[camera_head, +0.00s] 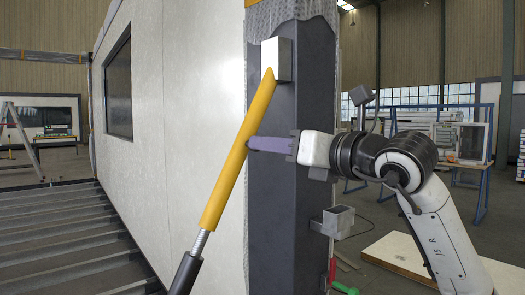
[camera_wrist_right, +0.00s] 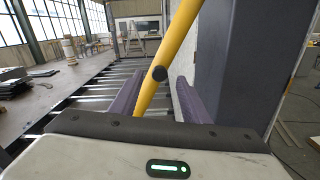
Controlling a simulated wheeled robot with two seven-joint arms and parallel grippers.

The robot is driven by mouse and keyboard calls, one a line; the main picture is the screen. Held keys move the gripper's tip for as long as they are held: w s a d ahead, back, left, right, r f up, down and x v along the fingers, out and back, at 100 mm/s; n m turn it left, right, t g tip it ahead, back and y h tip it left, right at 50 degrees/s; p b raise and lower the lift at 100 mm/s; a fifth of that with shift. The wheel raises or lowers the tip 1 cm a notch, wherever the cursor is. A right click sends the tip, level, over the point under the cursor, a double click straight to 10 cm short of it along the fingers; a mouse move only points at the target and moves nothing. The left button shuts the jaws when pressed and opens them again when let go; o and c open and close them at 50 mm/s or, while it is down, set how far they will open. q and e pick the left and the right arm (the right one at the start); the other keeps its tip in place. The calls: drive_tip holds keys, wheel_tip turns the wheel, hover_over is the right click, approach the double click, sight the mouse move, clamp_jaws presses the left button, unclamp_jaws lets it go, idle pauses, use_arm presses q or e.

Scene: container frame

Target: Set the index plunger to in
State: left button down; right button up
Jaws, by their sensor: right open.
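A yellow tube (camera_head: 239,150) slants down from a light grey block (camera_head: 276,58) on the dark post; its lower end carries a threaded rod. In the right wrist view, a round black knob, seemingly the index plunger (camera_wrist_right: 158,73), sits on the yellow tube (camera_wrist_right: 180,30), facing the camera. Whether it is in or out I cannot tell. My right gripper (camera_head: 252,144) comes from the right, its purple fingers level and their tips at the tube's right edge. In the wrist view, my right gripper (camera_wrist_right: 158,88) is open, with the knob centred between and just beyond its fingers. The left gripper is out of view.
The dark post (camera_head: 290,200) stands close behind the right gripper, with a small grey metal box (camera_head: 338,218) low on it. A white wall panel (camera_head: 185,120) lies left of the tube. A ribbed floor (camera_head: 65,240) spreads at lower left. A board (camera_head: 420,262) lies at lower right.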

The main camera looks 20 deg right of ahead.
drive_tip(key=b+v, duration=0.1)
drive_tip(key=v, duration=0.4)
drive_tip(key=shift+s+d, duration=0.1)
drive_tip(key=shift+s, duration=0.25)
